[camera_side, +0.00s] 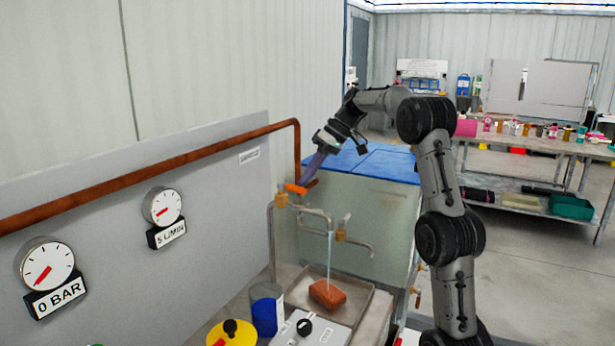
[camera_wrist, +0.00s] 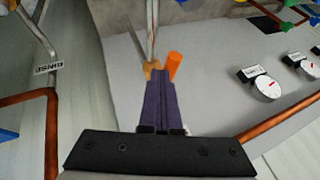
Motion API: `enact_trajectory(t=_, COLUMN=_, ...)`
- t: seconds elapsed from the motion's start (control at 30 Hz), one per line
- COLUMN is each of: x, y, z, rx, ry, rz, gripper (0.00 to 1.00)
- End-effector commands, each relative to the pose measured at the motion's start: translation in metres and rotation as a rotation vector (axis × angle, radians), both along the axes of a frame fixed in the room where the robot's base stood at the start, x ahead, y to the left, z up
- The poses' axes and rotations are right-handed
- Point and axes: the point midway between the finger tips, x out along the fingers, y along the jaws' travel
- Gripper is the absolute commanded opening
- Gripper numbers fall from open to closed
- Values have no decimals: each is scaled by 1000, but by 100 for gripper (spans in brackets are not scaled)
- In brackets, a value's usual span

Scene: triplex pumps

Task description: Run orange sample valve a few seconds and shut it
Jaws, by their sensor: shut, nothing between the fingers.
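The orange sample valve handle (camera_side: 295,188) sits on a brass valve body (camera_side: 281,200) below the copper pipe. Its curved spout (camera_side: 316,211) points down over a tray, and a thin pale stream (camera_side: 329,259) falls below it onto a red-brown block (camera_side: 327,294). My gripper (camera_side: 304,183) is shut and empty, with its purple fingertips beside the orange handle. In the wrist view the shut fingers (camera_wrist: 158,86) lie just left of the orange handle (camera_wrist: 174,65), over the brass body (camera_wrist: 152,68). I cannot tell whether they touch the handle.
A second brass valve (camera_side: 341,234) with a pale handle is close on the right. A metal tray (camera_side: 357,307) holds the block. Gauges (camera_side: 162,206) (camera_side: 46,265) read near zero. A blue-topped tank (camera_side: 375,162) stands behind.

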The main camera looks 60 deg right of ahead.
Motion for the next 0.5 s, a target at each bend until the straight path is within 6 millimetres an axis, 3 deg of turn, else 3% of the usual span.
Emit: enact_trajectory(t=0.5, x=-3, y=12, z=0, rx=2, ry=1, rz=-149, gripper=0)
